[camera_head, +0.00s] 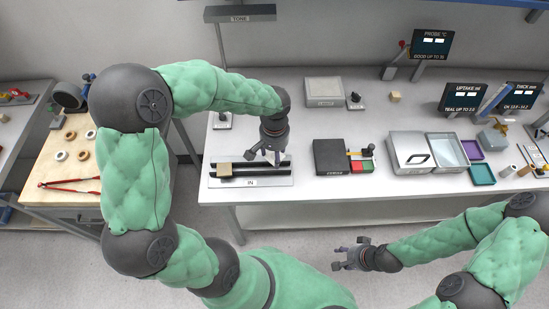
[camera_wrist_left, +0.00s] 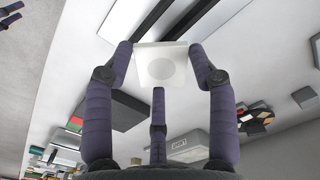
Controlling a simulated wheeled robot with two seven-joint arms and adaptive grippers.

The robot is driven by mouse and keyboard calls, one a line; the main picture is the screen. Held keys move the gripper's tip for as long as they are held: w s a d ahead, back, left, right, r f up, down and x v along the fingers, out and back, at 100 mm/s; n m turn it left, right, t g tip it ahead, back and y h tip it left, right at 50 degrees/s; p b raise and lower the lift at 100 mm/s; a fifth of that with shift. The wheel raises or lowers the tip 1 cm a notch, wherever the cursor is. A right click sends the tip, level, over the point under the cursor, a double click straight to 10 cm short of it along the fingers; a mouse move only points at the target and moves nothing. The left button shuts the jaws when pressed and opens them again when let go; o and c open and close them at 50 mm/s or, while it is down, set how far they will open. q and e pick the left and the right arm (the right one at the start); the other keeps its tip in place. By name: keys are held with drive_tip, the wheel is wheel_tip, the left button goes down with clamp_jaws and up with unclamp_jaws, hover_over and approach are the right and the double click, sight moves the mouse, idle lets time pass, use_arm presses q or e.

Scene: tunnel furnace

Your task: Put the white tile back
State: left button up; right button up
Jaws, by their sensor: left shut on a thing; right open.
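The white tile (camera_wrist_left: 160,65) shows in the left wrist view as a pale square plate with a faint round mark. My left gripper (camera_head: 268,158) is shut on it, with fingers on both sides of the tile in the left wrist view (camera_wrist_left: 163,70). In the head view the gripper is over the IN rack (camera_head: 250,182), which has dark rails on a pale base. The tile is hard to make out there. My right gripper (camera_head: 347,256) is open and empty in front of the table, over the floor.
A tan block (camera_head: 224,169) sits at the left end of the IN rack. A black box (camera_head: 329,156) stands right of the rack, beside red and green blocks (camera_head: 362,166).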

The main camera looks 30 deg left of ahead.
use_arm(q)
drive_tip(key=shift+f, duration=1.2)
drive_tip(key=shift+f+b, duration=0.35)
drive_tip(key=shift+b, duration=0.15)
drive_tip(key=shift+f, duration=0.3)
drive_tip(key=o, duration=1.3)
drive_tip(key=shift+c, duration=0.2)
